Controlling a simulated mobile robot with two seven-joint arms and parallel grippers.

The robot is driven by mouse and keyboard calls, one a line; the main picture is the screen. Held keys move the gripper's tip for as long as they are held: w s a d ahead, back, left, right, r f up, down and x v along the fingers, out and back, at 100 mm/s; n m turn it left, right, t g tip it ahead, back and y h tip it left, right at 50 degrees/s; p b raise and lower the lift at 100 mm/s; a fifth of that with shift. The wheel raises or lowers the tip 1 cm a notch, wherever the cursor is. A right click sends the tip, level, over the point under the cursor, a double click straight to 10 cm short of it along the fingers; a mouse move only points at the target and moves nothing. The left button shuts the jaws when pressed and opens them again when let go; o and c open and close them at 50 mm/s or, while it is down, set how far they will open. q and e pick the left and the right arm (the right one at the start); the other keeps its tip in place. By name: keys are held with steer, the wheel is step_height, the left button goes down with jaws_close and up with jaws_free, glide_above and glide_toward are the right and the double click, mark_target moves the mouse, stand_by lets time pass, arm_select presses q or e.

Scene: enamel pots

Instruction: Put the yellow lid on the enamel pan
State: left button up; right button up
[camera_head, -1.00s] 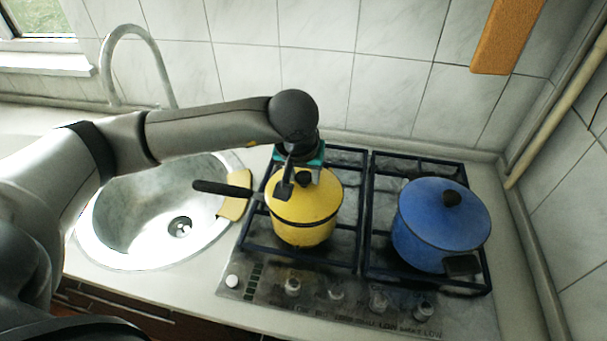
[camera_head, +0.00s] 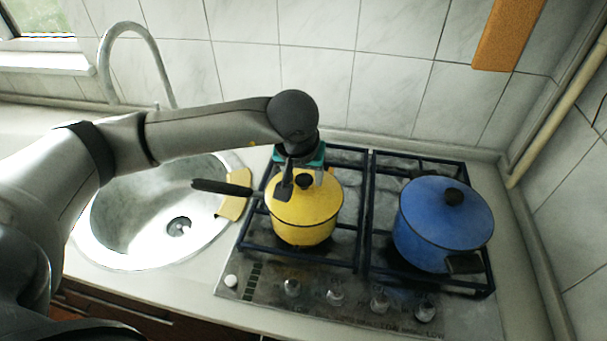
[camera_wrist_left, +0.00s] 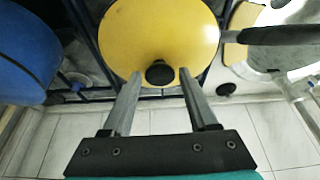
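The yellow enamel pan (camera_head: 302,232) stands on the left side of the stove, its dark handle (camera_head: 222,187) pointing left. The yellow lid (camera_head: 318,205) covers the pan's top and looks level. Its black knob (camera_head: 304,181) also shows in the left wrist view (camera_wrist_left: 159,73). My left gripper (camera_wrist_left: 160,77) is open at the lid, with its two fingers on either side of the knob and a gap to each. In the head view my wrist and fingers hide the back of the lid. My right gripper is in neither view.
A blue lidded pot (camera_head: 425,238) stands on the right side of the stove (camera_head: 262,282). The sink (camera_head: 120,235) with its tall tap (camera_head: 150,50) is at the left. A yellow cloth-like piece (camera_head: 236,205) lies at the sink's right edge. The tiled wall is close behind.

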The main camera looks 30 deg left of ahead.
arm_select(q)
steer(key=shift+o, duration=1.4)
steer(key=v, duration=1.5)
steer(key=shift+s, duration=0.15)
